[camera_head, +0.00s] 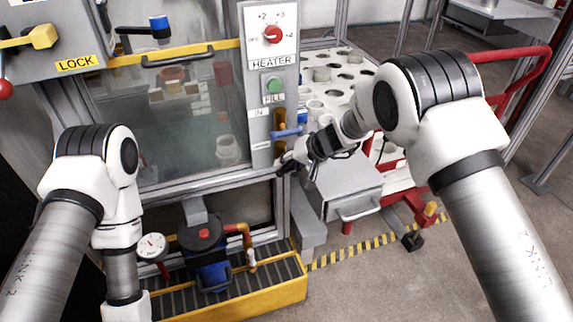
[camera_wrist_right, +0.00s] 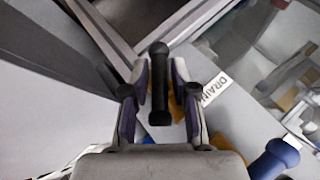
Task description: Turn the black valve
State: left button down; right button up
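The black valve's handle (camera_wrist_right: 159,85) is a short bar with rounded ends, seen in the right wrist view beside the DRAIN label. My right gripper (camera_wrist_right: 160,80) is open there, with one finger on each side of the bar and a gap showing on both sides. In the head view my right gripper (camera_head: 293,163) is at the lower end of the grey control panel; the black handle is hard to separate from the dark fingers there. My left arm hangs at the lower left of the head view, and its gripper is out of the picture.
A blue valve handle (camera_head: 287,132) sits just above on the same panel; it also shows in the right wrist view (camera_wrist_right: 275,158). The red heater knob (camera_head: 273,34) and green fill button (camera_head: 274,86) are higher. A grey drawer box (camera_head: 345,187) stands to the right.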

grip_shut()
jog(key=shift+f+y+b, duration=0.25)
jog(key=shift+y+b, duration=0.05)
jog(key=shift+b, duration=0.5)
jog(key=m+y+b, duration=0.1)
jog(key=y+b, duration=0.1)
jog(key=b, duration=0.2)
jog(key=m+y+b, duration=0.1)
jog(key=y+b, duration=0.2)
jog(key=b, duration=0.1)
jog(key=shift+f+g, duration=0.2)
jog(key=shift+g, duration=0.2)
jog(key=shift+m+y+b, duration=0.6)
jog(key=shift+y+b, duration=0.2)
jog(key=shift+y, duration=0.3)
jog(key=shift+s+r+y+b, duration=0.1)
jog(key=shift+r+y+b, duration=0.1)
jog(key=shift+y+b, duration=0.35)
jog(key=shift+m, duration=0.3)
